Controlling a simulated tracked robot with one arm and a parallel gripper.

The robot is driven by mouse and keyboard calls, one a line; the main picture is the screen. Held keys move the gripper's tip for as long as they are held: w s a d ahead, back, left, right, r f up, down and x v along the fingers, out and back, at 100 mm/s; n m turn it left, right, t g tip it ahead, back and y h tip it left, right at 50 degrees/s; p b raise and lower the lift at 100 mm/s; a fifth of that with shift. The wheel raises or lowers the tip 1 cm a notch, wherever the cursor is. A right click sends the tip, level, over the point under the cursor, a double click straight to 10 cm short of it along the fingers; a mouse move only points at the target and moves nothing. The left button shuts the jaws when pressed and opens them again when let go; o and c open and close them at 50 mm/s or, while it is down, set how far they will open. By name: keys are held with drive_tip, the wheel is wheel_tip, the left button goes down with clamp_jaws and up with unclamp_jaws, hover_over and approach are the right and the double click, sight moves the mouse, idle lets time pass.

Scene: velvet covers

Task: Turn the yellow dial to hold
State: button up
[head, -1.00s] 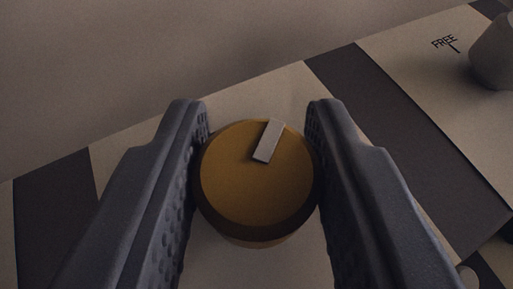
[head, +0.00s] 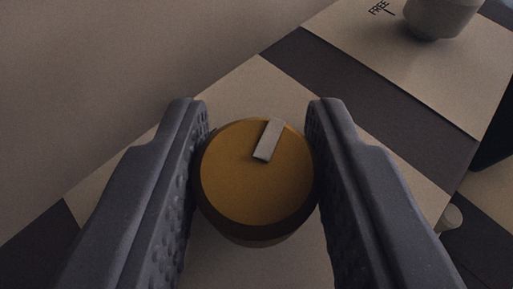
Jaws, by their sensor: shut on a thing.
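The yellow dial (head: 250,195) sits in the middle of the head view on a light panel (head: 262,88). It is a round knob with a pale grey pointer mark (head: 269,140) near its top edge, tilted slightly to the right of straight up. My gripper (head: 257,125) is shut on the dial, one dark finger on its left side and one on its right. No "hold" label is visible; the panel around the dial is partly hidden by the dial and the fingers.
A dark strip (head: 350,85) lies between the panels. A small pale round thing (head: 450,218) shows at the lower right.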

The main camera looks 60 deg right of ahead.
idle(0.5)
drive_tip(key=o, duration=1)
drive_tip(key=shift+c, duration=0.2)
drive_tip(key=shift+s+a+r, duration=0.25)
drive_tip(key=shift+s+a, duration=0.05)
drive_tip(key=shift+a, duration=0.3)
drive_tip(key=b+v, duration=0.3)
drive_tip(key=v, duration=0.9)
drive_tip(key=shift+a+b, duration=0.15)
drive_tip(key=shift+b, duration=0.25)
